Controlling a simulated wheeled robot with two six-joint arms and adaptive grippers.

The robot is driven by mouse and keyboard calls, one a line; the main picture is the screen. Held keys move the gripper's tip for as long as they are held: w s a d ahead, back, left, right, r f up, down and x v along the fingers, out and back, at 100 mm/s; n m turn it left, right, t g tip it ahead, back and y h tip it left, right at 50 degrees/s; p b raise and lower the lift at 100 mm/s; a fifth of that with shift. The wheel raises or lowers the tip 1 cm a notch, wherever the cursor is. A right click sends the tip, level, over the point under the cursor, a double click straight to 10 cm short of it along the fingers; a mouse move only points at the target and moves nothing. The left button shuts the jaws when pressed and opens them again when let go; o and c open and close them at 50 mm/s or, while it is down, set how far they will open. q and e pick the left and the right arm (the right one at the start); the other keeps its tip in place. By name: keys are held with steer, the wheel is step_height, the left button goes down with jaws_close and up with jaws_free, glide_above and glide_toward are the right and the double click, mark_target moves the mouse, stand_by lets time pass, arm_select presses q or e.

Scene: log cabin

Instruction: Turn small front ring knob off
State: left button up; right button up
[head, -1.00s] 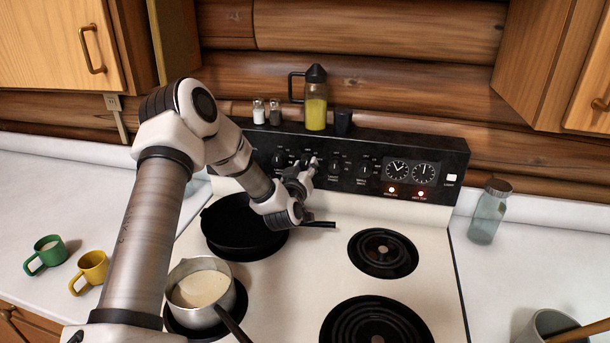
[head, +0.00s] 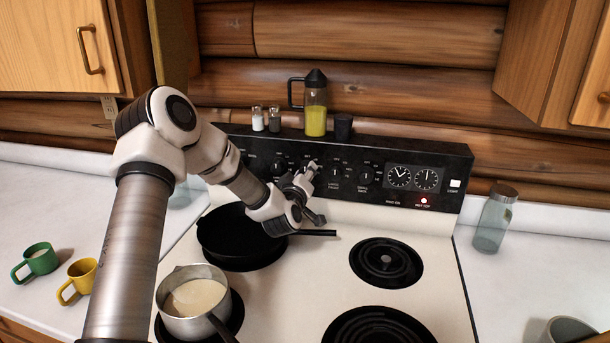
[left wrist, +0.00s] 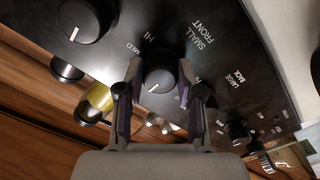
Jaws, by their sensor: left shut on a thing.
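My left gripper (head: 310,172) reaches over the stove to its black control panel (head: 452,165). In the left wrist view the gripper (left wrist: 163,95) has its two fingers on either side of a round black knob (left wrist: 158,82) and is shut on it. The words "SMALL FRONT" are printed beside this knob, with "HI" and "MED" near it. A white pointer line shows on the knob's face. In the head view the gripper mostly hides this knob. On the panel the left indicator lamp is dark and the right lamp (head: 424,201) glows red. My right gripper is out of view.
A black pan (head: 238,245) stands on the back left ring under my forearm. A pot of pale liquid (head: 195,300) stands on the front left ring. The right rings are bare. A jug (head: 316,118), shakers (head: 274,120) and a dark cup (head: 343,127) stand on the panel's top.

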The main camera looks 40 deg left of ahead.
arm_select(q)
steer(key=o, duration=1.1)
steer(key=shift+o, duration=0.2)
steer(key=v, duration=1.2)
